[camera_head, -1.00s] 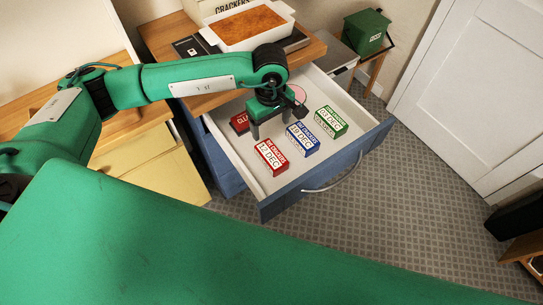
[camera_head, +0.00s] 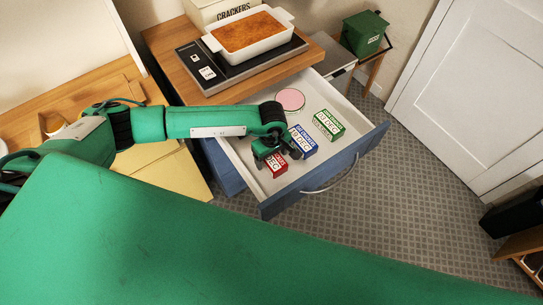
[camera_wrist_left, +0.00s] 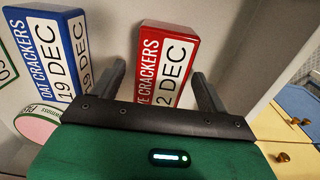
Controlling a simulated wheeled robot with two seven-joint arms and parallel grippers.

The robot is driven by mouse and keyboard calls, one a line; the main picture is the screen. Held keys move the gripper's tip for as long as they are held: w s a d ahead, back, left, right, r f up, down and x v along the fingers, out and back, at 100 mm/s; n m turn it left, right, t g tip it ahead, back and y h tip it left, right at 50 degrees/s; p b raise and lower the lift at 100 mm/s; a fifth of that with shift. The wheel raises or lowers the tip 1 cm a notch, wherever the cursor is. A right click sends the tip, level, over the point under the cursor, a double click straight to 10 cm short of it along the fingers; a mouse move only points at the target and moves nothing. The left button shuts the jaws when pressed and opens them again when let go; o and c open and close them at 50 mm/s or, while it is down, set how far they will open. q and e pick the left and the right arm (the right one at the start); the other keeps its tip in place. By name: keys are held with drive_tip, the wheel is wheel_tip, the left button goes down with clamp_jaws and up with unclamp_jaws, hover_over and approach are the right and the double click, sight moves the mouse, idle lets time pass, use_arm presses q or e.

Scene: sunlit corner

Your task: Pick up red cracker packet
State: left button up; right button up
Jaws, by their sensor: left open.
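The red cracker packet (camera_head: 277,170) lies in the open drawer near its front left, partly hidden under my gripper in the head view. In the left wrist view, the red packet (camera_wrist_left: 165,50) shows a white date label. My left gripper (camera_head: 278,159) is open just above it. In the left wrist view, the two fingers of the left gripper (camera_wrist_left: 158,70) stand on either side of the packet, with a visible gap on each side. My right gripper is not in view.
The blue packet (camera_head: 303,140) lies close beside the red one, with the green packet (camera_head: 327,124) beyond it. A pink round item (camera_head: 290,99) is farther back. The drawer (camera_head: 300,190) has raised walls. A baking dish (camera_head: 250,37) stands on the cabinet top.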

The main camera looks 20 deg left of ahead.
use_arm(q)
drive_tip(key=shift+f, duration=0.4)
drive_tip(key=c, duration=1.2)
drive_tip(key=shift+o, duration=0.2)
drive_tip(key=shift+r, duration=0.1)
